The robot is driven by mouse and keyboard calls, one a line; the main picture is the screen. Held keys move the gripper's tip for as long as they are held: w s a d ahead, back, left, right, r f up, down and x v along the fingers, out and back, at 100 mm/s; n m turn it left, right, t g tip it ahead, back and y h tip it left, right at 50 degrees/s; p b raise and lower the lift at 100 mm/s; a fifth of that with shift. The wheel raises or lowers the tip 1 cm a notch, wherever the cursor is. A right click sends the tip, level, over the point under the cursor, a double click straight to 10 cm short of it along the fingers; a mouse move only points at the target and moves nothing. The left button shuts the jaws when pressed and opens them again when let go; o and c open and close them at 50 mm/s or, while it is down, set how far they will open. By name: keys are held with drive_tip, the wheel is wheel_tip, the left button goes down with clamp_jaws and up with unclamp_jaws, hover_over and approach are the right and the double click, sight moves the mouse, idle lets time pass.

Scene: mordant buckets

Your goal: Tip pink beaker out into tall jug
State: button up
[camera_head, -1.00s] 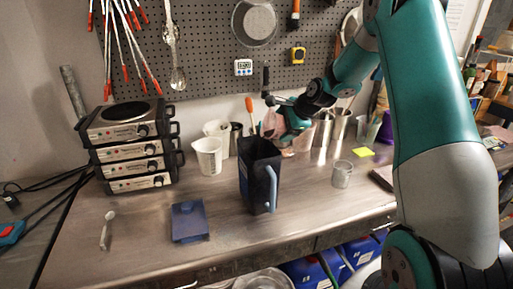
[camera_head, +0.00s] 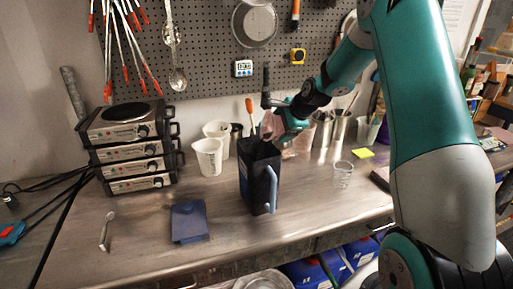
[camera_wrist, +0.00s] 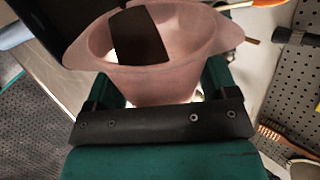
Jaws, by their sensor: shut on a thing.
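The tall jug (camera_head: 259,185) is dark, nearly black, with a blue-grey handle, and stands upright on the bench in the head view. My gripper (camera_head: 277,124) is shut on the pink beaker (camera_head: 267,127) and holds it just above the jug's back rim. The beaker is translucent and looks tilted in the head view. In the wrist view the beaker (camera_wrist: 165,82) sits between the fingers, its wide mouth showing. A dark patch shows in its mouth; I cannot tell whether it is contents or something seen through it. The inside of the jug is too dark to read.
White beakers (camera_head: 208,157) stand behind the jug on the left. Metal canisters (camera_head: 321,130) stand behind on the right, and a small clear beaker (camera_head: 342,174) to the right. Stacked hotplates (camera_head: 130,145) stand at left.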

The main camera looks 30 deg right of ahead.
drive_tip(key=shift+w+a+r+h, duration=0.15)
drive_tip(key=shift+a+r+h, duration=0.2)
drive_tip(key=shift+a+h, duration=0.3)
idle(0.7)
drive_tip(key=shift+a+r+n+h, duration=0.2)
drive_tip(key=shift+r+n+h, duration=0.1)
drive_tip(key=shift+n+h, duration=0.15)
idle(0.6)
